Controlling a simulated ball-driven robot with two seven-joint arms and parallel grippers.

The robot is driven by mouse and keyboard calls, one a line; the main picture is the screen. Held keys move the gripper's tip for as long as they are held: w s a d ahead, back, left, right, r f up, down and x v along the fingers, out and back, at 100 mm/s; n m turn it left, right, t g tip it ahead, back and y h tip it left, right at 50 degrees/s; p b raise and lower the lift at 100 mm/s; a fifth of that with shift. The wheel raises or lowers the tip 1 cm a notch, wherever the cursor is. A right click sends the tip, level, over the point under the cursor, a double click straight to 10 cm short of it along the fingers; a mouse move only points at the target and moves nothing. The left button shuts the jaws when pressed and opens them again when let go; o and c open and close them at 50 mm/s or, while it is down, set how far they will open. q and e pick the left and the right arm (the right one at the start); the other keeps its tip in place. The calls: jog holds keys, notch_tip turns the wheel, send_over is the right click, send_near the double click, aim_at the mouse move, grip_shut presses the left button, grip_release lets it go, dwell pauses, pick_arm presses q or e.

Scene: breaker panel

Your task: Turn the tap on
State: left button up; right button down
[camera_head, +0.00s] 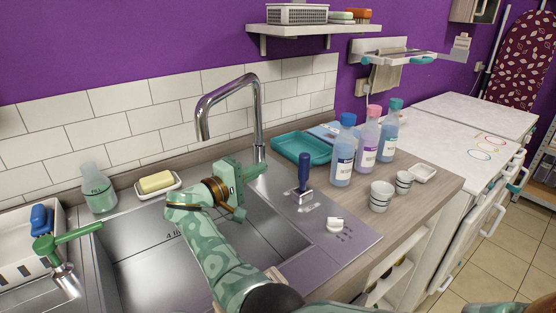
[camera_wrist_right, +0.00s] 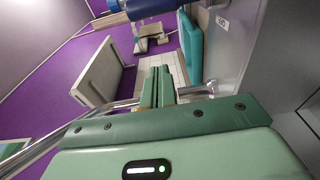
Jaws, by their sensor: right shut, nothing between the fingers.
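The chrome tap (camera_head: 258,115) rises from the back of the sink and its curved spout reaches left over the basin. A blue handle (camera_head: 305,172) stands upright on a metal foot on the steel surface right of the basin; I cannot tell whether it is the tap's lever. My right gripper (camera_head: 250,170) is shut and empty, above the basin, just in front of the tap's base and left of the blue handle. In the right wrist view its fingers (camera_wrist_right: 157,86) are together, with chrome tube (camera_wrist_right: 195,91) beside them. My left gripper is not in view.
A teal tray (camera_head: 300,148), several bottles (camera_head: 343,155) and two cups (camera_head: 381,196) stand right of the tap. A soap dish (camera_head: 157,184) and a green bottle (camera_head: 98,188) sit left. A white tiled wall (camera_head: 150,125) is close behind.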

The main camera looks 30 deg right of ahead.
aim_at(304, 172)
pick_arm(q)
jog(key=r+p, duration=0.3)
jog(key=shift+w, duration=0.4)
pick_arm(e)
jog(key=s+d, duration=0.2)
jog(key=d, duration=0.7)
jog(key=shift+d, duration=0.1)
